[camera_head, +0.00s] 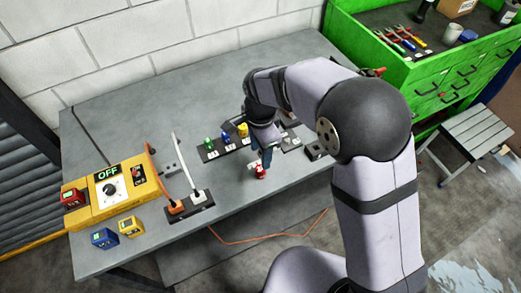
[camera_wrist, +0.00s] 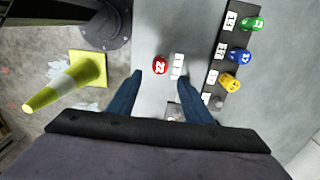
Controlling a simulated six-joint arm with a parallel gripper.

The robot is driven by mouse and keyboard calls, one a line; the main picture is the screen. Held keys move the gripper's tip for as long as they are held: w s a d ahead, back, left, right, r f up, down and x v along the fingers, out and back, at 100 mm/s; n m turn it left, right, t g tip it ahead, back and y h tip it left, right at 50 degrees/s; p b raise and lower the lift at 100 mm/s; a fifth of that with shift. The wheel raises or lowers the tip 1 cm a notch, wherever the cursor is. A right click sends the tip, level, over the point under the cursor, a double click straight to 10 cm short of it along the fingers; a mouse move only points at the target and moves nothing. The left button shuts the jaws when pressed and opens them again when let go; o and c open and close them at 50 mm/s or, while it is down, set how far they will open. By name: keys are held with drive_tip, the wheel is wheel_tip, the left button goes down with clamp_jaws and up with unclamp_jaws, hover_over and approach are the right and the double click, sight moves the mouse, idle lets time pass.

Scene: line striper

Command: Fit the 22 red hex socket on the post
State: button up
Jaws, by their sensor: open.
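The red socket (camera_wrist: 160,64) marked 22 stands on the grey table, just beyond and between my fingertips in the wrist view. It also shows in the head view (camera_head: 261,174), below my gripper. My gripper (camera_wrist: 160,78) is open, its two blue fingers apart with nothing between them; in the head view (camera_head: 265,160) it points down at the table. The dark rack (camera_wrist: 214,78) holds a green socket (camera_wrist: 251,23), a blue socket (camera_wrist: 239,54) and a yellow socket (camera_wrist: 230,83). A bare grey post (camera_wrist: 219,102) stands past the yellow one.
A yellow control box (camera_head: 115,190) reading OFF and a plug strip (camera_head: 188,207) stand on the table's left. A green tool cabinet (camera_head: 430,75) stands at the right. Table front between is clear.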

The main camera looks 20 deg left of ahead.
sight(261, 169)
drive_tip(key=shift+f+b, duration=2.8)
drive_tip(key=shift+f, duration=1.55)
drive_tip(key=c, duration=1)
drive_tip(key=shift+r+p, duration=0.8)
drive_tip(key=shift+p, duration=0.1)
drive_tip(key=shift+r+p, duration=1.5)
drive_tip(key=shift+r, duration=0.25)
